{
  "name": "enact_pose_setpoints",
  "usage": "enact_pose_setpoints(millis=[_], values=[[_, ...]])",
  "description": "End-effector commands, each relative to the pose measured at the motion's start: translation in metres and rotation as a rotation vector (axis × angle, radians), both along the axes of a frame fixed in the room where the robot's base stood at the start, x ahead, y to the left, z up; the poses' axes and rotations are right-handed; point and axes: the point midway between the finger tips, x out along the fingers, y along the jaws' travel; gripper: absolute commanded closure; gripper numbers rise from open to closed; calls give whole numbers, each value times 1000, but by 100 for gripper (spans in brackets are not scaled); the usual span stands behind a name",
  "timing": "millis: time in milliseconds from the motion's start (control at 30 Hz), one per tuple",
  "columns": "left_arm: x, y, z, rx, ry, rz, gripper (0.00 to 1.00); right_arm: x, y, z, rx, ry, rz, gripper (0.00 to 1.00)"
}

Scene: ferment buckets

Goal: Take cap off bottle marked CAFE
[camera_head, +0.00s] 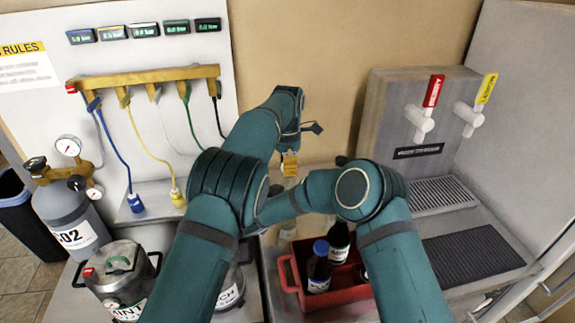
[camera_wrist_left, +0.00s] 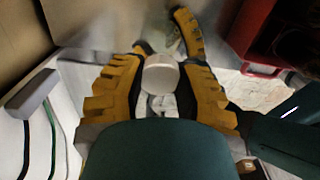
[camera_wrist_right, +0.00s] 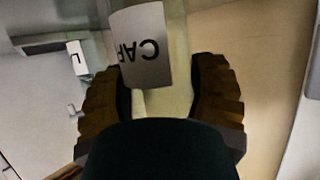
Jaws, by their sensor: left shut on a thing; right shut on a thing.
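The bottle marked CAFE (camera_wrist_right: 180,100) is pale and clear, and stands between the fingers of my right gripper (camera_wrist_right: 158,75) in the right wrist view. Its white label (camera_wrist_right: 143,48) appears upside down, with only "CAF" readable. My right gripper is shut on this bottle. In the left wrist view a round white cap (camera_wrist_left: 161,73) lies between the yellow fingers of my left gripper (camera_wrist_left: 160,68), which is shut on it. I cannot tell whether the cap is still seated on the bottle. In the head view my left gripper (camera_head: 290,165) is small and partly hidden, and my arms hide the right gripper.
A red crate (camera_head: 290,274) holds dark bottles, one with a blue cap (camera_head: 321,247). Metal buckets (camera_head: 117,270) and a CO2 cylinder (camera_head: 70,220) stand at left. A tap tower (camera_head: 385,110) and a black mat (camera_head: 470,262) are at right.

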Motion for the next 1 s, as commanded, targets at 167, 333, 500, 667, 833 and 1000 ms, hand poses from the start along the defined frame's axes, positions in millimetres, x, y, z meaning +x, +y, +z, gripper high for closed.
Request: enact_pose_setpoints(millis=[167,333,500,667,833,1000], values=[[0,0,0,0,0,-1,100,0,0,0,0,-1,0,100],[0,0,2,-1,-1,-1,100,0,0,0,0,-1,0,100],[1,0,7,-2,-2,-2,100,0,0,0,0,-1,1,100],[0,0,12,-1,-1,-2,100,0,0,0,0,-1,0,100],[0,0,17,-1,-2,-2,100,0,0,0,0,-1,1,100],[0,0,22,-1,-1,-2,100,0,0,0,0,-1,1,100]])
